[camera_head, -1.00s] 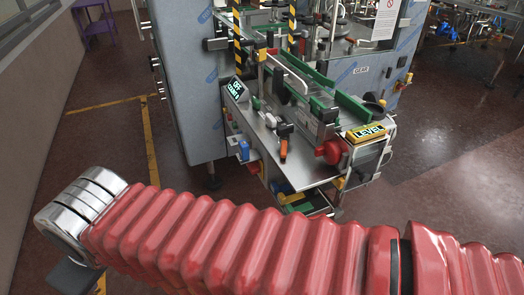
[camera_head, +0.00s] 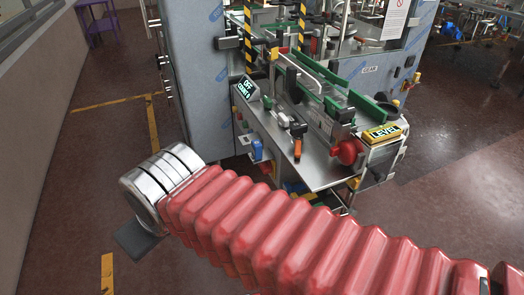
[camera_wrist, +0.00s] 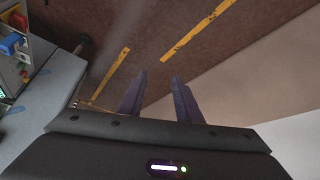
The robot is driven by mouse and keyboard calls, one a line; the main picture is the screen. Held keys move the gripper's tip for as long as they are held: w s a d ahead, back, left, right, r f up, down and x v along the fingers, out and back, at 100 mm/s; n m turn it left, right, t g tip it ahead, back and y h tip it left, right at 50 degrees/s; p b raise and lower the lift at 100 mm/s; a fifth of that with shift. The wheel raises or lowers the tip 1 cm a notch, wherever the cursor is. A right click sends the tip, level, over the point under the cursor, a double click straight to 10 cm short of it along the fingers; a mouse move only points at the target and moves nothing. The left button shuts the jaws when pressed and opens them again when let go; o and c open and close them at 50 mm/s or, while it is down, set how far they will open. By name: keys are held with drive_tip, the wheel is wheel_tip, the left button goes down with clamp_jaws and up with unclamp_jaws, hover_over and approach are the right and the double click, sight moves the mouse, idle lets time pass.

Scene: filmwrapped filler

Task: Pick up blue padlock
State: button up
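A small blue object (camera_head: 257,150), which looks like the blue padlock, hangs on the left front side of the machine, below the metal worktop. A blue piece (camera_wrist: 12,43) at the left edge of the wrist view may be the same thing; it is too small to be sure. My gripper (camera_wrist: 159,75) is open and empty, its two dark fingers apart over bare floor. In the head view only a dark part of it shows below my arm's chrome end. It is well apart from the blue object, left of and nearer than the machine.
The machine's worktop (camera_head: 312,176) carries an orange-handled lever (camera_head: 298,146), a red knob (camera_head: 347,151) and a yellow LEVEL sign (camera_head: 382,133). A grey cabinet (camera_head: 200,80) stands at its left. Floor with yellow stripes (camera_head: 153,125) is clear to the left, beside a wall.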

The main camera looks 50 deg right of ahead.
drive_tip(key=o, duration=0.3)
drive_tip(key=shift+w+d, duration=0.25)
drive_tip(key=shift+d, duration=0.1)
drive_tip(key=shift+o, duration=0.3)
drive_tip(key=w+d+m+h, duration=0.1)
drive_tip(key=w+d, duration=0.2)
drive_tip(key=d, duration=0.2)
drive_tip(key=w+d+f+m+t+h, duration=0.1)
drive_tip(key=w+d+h, duration=0.1)
drive_tip(key=d, duration=0.4)
drive_tip(key=shift+w+d+m, duration=0.25)
drive_tip(key=shift+w+m, duration=0.05)
drive_tip(key=shift+w, duration=0.5)
drive_tip(key=m+t+h, duration=0.4)
drive_tip(key=t, duration=0.1)
approach(258, 145)
drive_tip(key=shift+v, duration=1.15)
drive_tip(key=shift+d, duration=0.1)
drive_tip(key=shift+x, duration=4.3)
